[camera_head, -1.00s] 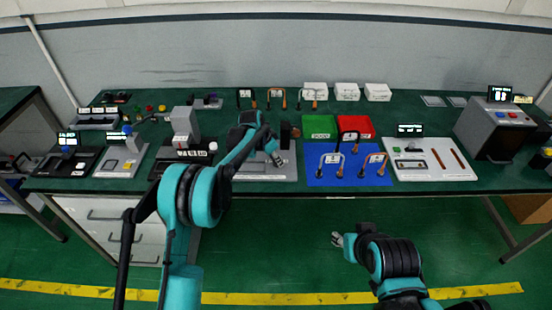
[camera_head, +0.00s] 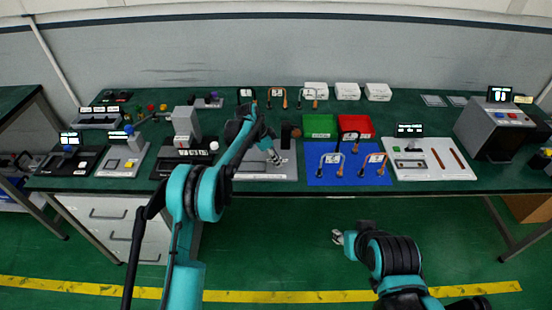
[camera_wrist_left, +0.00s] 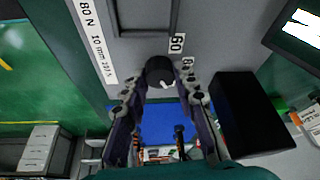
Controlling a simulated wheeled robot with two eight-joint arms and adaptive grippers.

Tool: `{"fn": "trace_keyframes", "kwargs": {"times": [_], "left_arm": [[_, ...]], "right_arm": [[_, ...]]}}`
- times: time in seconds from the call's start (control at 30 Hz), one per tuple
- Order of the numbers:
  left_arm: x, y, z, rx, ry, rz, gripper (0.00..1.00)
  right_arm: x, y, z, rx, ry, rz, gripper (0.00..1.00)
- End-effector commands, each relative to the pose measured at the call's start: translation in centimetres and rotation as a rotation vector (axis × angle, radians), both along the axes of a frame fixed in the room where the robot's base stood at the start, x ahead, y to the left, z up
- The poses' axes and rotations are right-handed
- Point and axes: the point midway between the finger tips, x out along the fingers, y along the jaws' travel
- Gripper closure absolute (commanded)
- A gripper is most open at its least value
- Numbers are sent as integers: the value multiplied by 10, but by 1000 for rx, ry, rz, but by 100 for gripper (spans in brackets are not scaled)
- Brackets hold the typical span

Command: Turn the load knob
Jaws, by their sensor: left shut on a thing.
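The load knob (camera_wrist_left: 158,70) is a dark round knob with a white pointer mark, on a grey panel with printed numbers beside it. In the left wrist view my left gripper (camera_wrist_left: 161,84) has its fingertips on either side of the knob, shut on it. The white mark points toward the lower right of that view. In the head view my left gripper (camera_head: 276,158) is low over the grey station (camera_head: 255,176) at the middle of the bench, and the knob is hidden there. My right gripper (camera_head: 337,237) hangs in front of the bench, away from everything; its jaws are too small to judge.
A black block (camera_wrist_left: 245,112) stands close beside my left gripper in the wrist view. A blue mat (camera_head: 345,178) with handled items lies to the right of the station. Green (camera_head: 319,125) and red trays stand behind the mat.

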Motion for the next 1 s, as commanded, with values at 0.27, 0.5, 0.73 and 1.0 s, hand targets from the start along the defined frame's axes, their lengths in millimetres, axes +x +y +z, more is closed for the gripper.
{"fn": "trace_keyframes", "kwargs": {"times": [0.27,0.5,0.73,1.0], "left_arm": [[0,0,0,1,0,0,59],[0,0,0,0,0,1,51],[-1,4,10,0,0,2,51],[-6,26,62,0,0,2,51]], "right_arm": [[0,0,0,0,0,0,60],[0,0,0,0,0,0,60],[0,0,0,0,0,0,60],[0,0,0,0,0,0,60]]}}
